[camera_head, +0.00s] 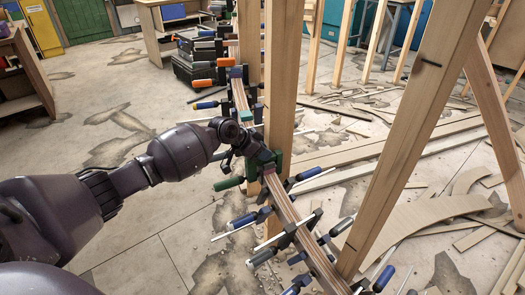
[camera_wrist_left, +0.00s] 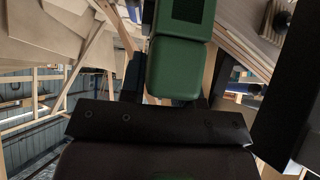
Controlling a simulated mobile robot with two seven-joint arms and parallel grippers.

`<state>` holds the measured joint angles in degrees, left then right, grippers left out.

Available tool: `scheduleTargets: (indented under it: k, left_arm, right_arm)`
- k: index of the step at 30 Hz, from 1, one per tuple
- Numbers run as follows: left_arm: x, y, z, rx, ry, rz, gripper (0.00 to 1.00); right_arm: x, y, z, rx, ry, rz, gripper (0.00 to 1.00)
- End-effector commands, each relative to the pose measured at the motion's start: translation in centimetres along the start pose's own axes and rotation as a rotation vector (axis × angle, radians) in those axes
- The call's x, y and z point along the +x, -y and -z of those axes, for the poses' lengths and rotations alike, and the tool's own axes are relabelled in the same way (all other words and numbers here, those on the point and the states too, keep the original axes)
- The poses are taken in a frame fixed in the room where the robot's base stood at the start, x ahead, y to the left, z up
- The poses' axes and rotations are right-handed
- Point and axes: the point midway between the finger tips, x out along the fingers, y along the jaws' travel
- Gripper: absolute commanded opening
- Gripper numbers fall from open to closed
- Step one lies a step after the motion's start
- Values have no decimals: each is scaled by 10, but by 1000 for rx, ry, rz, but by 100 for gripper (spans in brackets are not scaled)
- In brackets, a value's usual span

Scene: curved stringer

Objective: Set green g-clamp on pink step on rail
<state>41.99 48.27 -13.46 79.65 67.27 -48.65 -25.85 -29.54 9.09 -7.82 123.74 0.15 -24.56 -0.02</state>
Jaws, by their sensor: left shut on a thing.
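The green g-clamp (camera_head: 229,184) is at the curved wooden rail (camera_head: 284,208), near the middle of the head view. Its green handle sticks out left of the rail, and part of its green body shows by the post. My left gripper (camera_head: 266,157) is shut on it, at the rail. In the left wrist view the green clamp body (camera_wrist_left: 178,68) shows just beyond my dark gripper. I cannot tell whether the clamp touches the step. My right gripper is not in view.
Blue-handled clamps (camera_head: 262,257) crowd the near rail, and an orange-handled clamp (camera_head: 202,83) sits farther along. An upright wooden post (camera_head: 281,70) stands close beside my gripper. A slanted post (camera_head: 410,130) stands right. Wood scraps litter the floor; the floor at left is mostly clear.

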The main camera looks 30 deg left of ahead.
Motion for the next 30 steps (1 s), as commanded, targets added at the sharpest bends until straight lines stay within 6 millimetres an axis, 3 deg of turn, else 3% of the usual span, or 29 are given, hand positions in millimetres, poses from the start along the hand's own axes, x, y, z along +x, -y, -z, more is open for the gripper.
scheduleTargets:
  k: [24, 25, 30]
  left_arm:
    - [7, 1, -6, 1, -4, 1, 0]
    - [7, 0, -6, 1, -4, 1, 33]
    - [7, 0, -7, 0, -2, 1, 59]
  right_arm:
    - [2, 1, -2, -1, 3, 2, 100]
    - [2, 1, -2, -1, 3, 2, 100]
    - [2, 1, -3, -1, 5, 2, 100]
